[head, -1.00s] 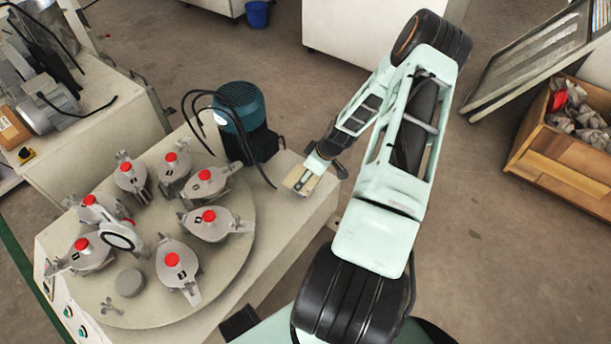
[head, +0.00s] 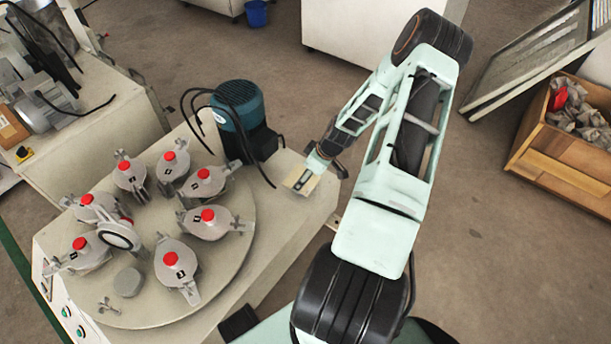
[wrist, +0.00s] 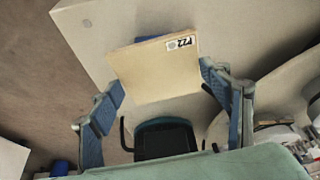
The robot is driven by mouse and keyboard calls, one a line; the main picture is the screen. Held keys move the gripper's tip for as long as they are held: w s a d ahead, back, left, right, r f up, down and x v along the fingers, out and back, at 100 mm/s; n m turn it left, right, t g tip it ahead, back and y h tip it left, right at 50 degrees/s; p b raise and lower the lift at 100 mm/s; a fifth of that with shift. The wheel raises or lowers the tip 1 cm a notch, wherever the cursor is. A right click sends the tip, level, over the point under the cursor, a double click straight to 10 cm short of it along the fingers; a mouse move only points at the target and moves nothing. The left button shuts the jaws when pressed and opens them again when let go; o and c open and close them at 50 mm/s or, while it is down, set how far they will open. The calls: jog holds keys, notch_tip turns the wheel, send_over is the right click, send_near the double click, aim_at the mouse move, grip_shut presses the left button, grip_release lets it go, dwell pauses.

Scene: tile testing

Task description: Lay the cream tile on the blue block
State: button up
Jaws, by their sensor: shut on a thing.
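The cream tile (wrist: 150,78) is flat and square, with a small black-and-white label near one edge in the wrist view. My gripper (wrist: 161,82) is shut on it, with one blue-grey finger at each side. A thin strip of the blue block (wrist: 150,38) shows past the tile's far edge; the tile hides the rest. I cannot tell whether tile and block touch. In the head view the tile (head: 301,183) is over the right end of the pale machine bench, below my wrist. The blue block cannot be made out there.
A teal motor (head: 238,112) with black cables stands on the bench just left of the tile. A round turntable (head: 150,312) with several red-capped grey jars fills the bench's left part. A wooden crate (head: 560,160) stands on the floor at right.

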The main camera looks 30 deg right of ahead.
jog(key=o, duration=1.7)
jog(key=shift+o, duration=0.5)
jog(key=shift+o, duration=0.7)
jog(key=shift+r, duration=0.15)
jog(key=shift+p+v, duration=1.65)
jog(key=shift+v, duration=0.75)
jog(key=shift+d, duration=0.1)
